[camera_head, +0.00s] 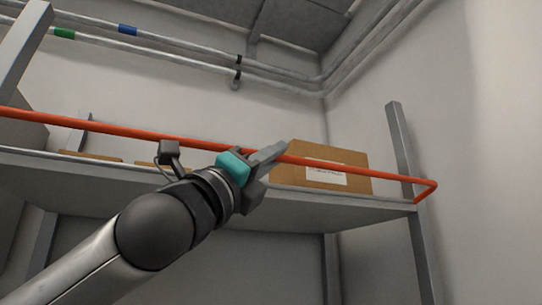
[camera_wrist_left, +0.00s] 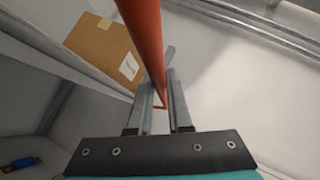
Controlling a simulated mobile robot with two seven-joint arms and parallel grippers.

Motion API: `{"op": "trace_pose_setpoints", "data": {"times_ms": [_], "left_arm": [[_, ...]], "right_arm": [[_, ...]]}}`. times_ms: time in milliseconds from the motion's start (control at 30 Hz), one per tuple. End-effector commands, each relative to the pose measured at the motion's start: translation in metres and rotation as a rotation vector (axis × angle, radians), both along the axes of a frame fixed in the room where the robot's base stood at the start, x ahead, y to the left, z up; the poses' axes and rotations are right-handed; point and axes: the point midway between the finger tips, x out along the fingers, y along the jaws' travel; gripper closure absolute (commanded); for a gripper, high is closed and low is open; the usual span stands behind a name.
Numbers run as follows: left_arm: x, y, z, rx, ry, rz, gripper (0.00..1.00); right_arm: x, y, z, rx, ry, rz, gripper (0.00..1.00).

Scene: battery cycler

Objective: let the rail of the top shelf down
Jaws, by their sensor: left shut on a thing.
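The orange-red rail (camera_head: 120,128) runs along the front of the top shelf (camera_head: 340,203), raised above the shelf board, and bends back at its right end near the grey post. My left gripper (camera_head: 270,158) is at the rail, left of the cardboard box. In the left wrist view the rail (camera_wrist_left: 143,40) passes between the fingers of my left gripper (camera_wrist_left: 158,100), which is shut on it. My right gripper is not in view.
A cardboard box (camera_head: 320,167) with a white label stands on the shelf behind the rail; it also shows in the left wrist view (camera_wrist_left: 103,50). A grey upright post (camera_head: 402,150) is at the right. Pipes (camera_head: 180,45) run along the wall above.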

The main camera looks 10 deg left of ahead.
Motion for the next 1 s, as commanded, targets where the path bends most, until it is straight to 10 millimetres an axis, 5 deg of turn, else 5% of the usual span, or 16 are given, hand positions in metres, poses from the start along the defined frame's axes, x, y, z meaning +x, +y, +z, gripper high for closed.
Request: {"op": "trace_pose_setpoints", "data": {"times_ms": [567, 600, 800, 1000], "left_arm": [[-0.001, 0.0003, -0.0008, 0.015, -0.028, 0.001, 1.0], [-0.001, 0.0003, -0.0008, 0.015, -0.028, 0.001, 0.78], [-0.0011, 0.0001, -0.0008, 0.015, -0.027, 0.0, 0.56], [-0.001, 0.0, -0.001, 0.015, -0.026, 0.0, 0.53]], "right_arm": [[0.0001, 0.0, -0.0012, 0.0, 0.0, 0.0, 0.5], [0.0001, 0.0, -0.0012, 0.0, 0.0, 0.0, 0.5], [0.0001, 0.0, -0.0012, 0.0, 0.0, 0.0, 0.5], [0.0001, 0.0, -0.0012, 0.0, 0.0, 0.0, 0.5]]}}
